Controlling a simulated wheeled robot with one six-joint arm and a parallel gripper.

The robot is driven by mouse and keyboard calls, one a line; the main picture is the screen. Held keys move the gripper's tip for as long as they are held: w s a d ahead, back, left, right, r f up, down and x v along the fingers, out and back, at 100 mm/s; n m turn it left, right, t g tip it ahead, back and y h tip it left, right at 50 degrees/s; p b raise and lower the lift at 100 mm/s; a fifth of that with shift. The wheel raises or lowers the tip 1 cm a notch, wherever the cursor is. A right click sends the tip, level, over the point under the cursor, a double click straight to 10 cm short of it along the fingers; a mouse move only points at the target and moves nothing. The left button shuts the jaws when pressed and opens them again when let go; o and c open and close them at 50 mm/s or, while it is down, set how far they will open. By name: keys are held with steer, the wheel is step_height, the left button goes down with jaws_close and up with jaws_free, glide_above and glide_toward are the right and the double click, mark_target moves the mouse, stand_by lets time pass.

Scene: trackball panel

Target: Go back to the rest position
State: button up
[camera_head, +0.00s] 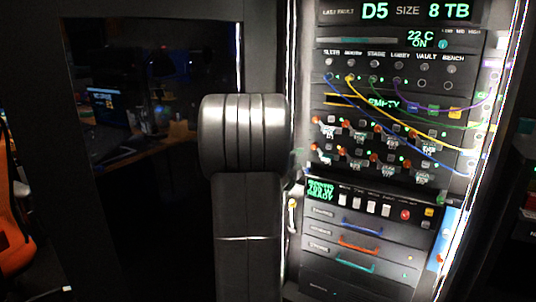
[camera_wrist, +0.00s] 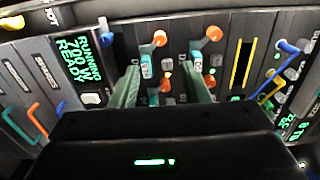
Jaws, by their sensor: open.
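My gripper (camera_wrist: 164,78) shows in the wrist view as two green fingers standing apart, with nothing held between them. They point at the rack panel, in front of the rows of orange-tipped switches (camera_wrist: 160,38) and small labelled displays. Whether the fingertips touch the panel I cannot tell. In the head view my grey arm (camera_head: 243,135) stands upright left of the rack and hides part of its left edge. My gripper is not visible there.
The rack (camera_head: 375,190) carries a D5 / 8 TB display (camera_head: 410,12), colored cables (camera_head: 400,115), switches and drawers with blue, red and teal handles (camera_head: 358,247). A dark glass panel (camera_head: 150,120) is at left, with an orange chair (camera_head: 12,225) at the edge.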

mark_target(313, 147)
steer(key=x, duration=1.2)
steer(key=shift+w+d, duration=0.2)
